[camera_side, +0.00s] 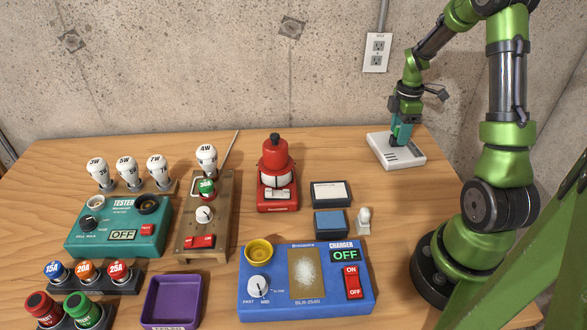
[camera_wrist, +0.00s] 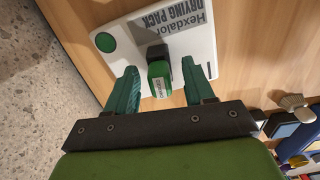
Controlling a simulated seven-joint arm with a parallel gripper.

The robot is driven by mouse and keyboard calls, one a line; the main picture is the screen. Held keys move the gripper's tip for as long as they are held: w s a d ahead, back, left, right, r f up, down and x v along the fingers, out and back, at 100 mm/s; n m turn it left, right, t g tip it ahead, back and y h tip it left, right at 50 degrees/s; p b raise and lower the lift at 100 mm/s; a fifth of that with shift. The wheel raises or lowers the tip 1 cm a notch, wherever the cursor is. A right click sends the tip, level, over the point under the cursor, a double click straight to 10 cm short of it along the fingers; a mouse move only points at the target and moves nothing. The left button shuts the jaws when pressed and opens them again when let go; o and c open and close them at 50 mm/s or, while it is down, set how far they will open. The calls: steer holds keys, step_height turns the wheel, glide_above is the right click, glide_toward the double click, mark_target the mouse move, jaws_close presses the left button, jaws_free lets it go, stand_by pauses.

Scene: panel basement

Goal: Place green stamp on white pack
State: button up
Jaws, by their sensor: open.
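The white pack (camera_side: 408,157) lies flat at the back right of the table, below my gripper (camera_side: 401,138). In the wrist view the white pack (camera_wrist: 203,38) shows printed lettering and a green round mark at one corner. The green stamp (camera_wrist: 160,82), green with a black part, appears upright on the pack. My gripper (camera_wrist: 161,72) is open, with one teal finger on each side of the stamp and visible gaps between. In the side view the fingers mostly hide the stamp. Its exact contact with the pack is hidden.
A red machine (camera_side: 276,180), an ink pad with a blue top (camera_side: 331,223), a small white-topped stamp (camera_side: 364,220) and a blue charger (camera_side: 330,290) stand left of the pack. A teal tester (camera_side: 110,240) and purple tray (camera_side: 172,300) are farther left. Bare table surrounds the pack.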

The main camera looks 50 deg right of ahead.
step_height(320, 180, up, 11)
steer(key=shift+f, duration=0.2)
steer(key=w+a+r+m+t, duration=0.1)
steer(key=a+r+m+t, duration=0.2)
steer(key=a, duration=0.5)
steer(key=w+a+r+m, duration=0.15)
steer(key=a+r, duration=0.25)
steer(key=a, duration=0.5)
steer(key=s+a+m+t+y, duration=0.1)
steer(key=s+a+m+t, duration=0.1)
steer(key=a, duration=0.5)
steer(key=s+a+r+m+t+y, duration=0.1)
steer(key=s+a+m+t, duration=0.1)
steer(key=s+a+m, duration=0.3)
steer(key=shift+a+r+m, duration=0.3)
steer(key=shift+a+m, duration=0.45)
steer(key=shift+a, duration=0.4)
steer(key=shift+w, duration=0.1)
